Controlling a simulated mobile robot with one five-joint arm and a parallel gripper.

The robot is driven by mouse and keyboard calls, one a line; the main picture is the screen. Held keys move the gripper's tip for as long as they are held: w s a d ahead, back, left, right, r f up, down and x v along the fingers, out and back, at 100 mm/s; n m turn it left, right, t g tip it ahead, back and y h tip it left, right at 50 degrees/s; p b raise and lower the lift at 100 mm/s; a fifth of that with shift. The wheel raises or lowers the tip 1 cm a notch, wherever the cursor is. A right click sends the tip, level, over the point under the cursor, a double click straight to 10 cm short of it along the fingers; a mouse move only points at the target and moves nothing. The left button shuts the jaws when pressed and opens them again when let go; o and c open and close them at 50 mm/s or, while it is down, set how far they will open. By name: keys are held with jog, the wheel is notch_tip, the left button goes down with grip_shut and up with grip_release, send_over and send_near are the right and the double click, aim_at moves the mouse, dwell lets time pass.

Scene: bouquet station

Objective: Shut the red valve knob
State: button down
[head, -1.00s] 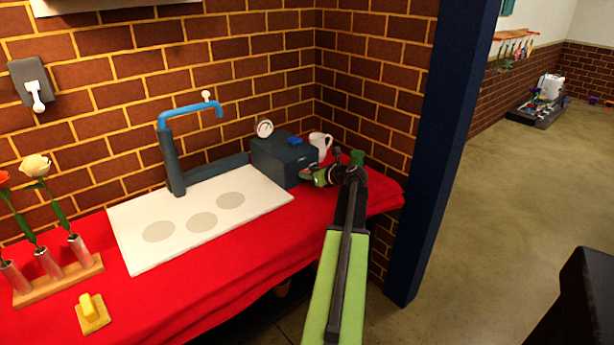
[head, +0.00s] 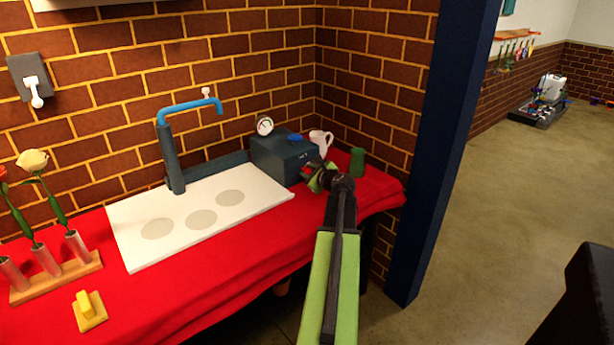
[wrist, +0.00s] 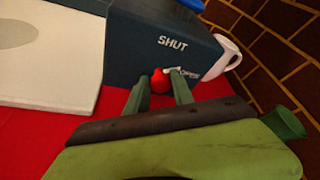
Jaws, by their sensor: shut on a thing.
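The red valve knob (wrist: 159,81) is on the front of a dark blue-grey box (wrist: 130,52), which also shows in the head view (head: 272,160). The box front bears the word SHUT above the knob and the word OPEN at its right. A small white mark shows at the knob's upper right, by OPEN. My gripper (wrist: 159,86) is shut on the knob, one green finger on each side of it. In the head view my gripper (head: 316,176) is at the box front and largely hides the knob.
A white cup (head: 320,141) stands behind the box, and a green cup (head: 357,162) stands right of my gripper. A white board (head: 180,222) lies left of the box. A blue part (head: 295,138) and a gauge (head: 265,126) sit on the box.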

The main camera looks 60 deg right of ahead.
jog(key=n+h+b, duration=0.1)
jog(key=n+b, duration=0.2)
jog(key=f+n+h+b, duration=0.1)
jog(key=shift+w+a+n+h, duration=0.25)
jog(key=shift+a+n+h, duration=0.05)
jog(key=shift+a+n, duration=0.1)
jog(key=n+t+h+b, duration=0.1)
jog(key=n+b, duration=0.1)
jog(key=shift+b, duration=0.3)
jog(key=shift+r+n+h+b, duration=0.1)
jog(key=shift+n+h+b, duration=0.2)
jog(key=shift+n+b, duration=0.5)
jog(key=shift+n, duration=0.3)
jog(key=c, duration=1.1)
grip_release()
jog(key=shift+d, duration=0.1)
jog(key=shift+s, duration=0.1)
